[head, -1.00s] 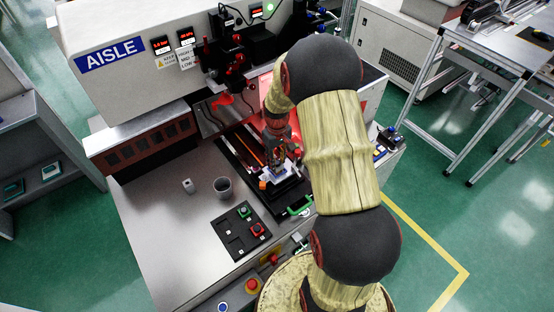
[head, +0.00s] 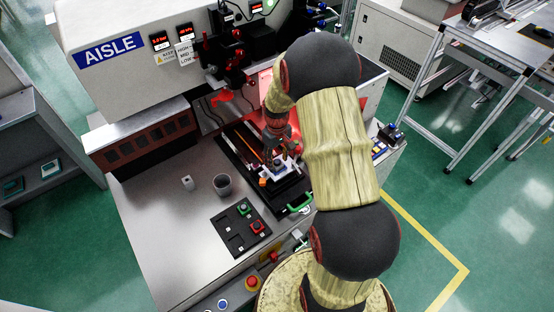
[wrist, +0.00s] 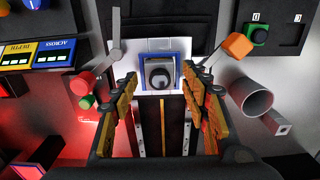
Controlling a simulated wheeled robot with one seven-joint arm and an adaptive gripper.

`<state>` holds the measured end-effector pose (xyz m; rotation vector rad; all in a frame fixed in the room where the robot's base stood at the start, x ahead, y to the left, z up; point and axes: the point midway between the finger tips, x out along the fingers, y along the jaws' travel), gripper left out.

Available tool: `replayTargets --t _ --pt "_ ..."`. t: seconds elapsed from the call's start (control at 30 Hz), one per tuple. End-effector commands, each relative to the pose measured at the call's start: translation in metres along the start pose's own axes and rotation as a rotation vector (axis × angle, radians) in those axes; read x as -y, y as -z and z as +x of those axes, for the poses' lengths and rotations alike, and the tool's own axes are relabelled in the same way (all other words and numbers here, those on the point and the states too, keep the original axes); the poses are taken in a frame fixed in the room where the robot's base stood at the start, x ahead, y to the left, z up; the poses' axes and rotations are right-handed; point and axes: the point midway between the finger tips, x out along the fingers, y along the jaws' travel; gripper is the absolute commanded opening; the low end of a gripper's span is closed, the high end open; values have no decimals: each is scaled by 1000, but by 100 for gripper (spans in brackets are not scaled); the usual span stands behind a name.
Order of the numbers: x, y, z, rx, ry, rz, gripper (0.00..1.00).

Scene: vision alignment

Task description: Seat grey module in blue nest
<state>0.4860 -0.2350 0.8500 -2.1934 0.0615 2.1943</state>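The grey module (wrist: 160,73), a square block with a dark round top, lies inside the square outline of the blue nest (wrist: 143,83) in the wrist view. I cannot tell whether it sits fully down. The nest is on a white plate (wrist: 122,66) on the black slide. My gripper (wrist: 161,80) is open, with one yellow-and-dark finger to each side of the module and a visible gap on both sides. In the head view my gripper (head: 277,155) is above the white fixture, and the module is too small to make out there.
A lever with an orange knob (wrist: 238,45) and one with a red knob (wrist: 82,84) flank the nest. A grey cup (head: 222,185) and a button panel (head: 240,230) stand left of the slide. The bench's left front is clear.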

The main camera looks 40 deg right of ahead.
Motion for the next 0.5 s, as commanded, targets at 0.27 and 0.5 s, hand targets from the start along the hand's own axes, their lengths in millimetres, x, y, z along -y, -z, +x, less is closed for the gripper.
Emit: replayTargets --t 0.27,0.5 --pt "0 0 0 0 0 0 51" --pt "0 1 -15 -2 -1 0 51"
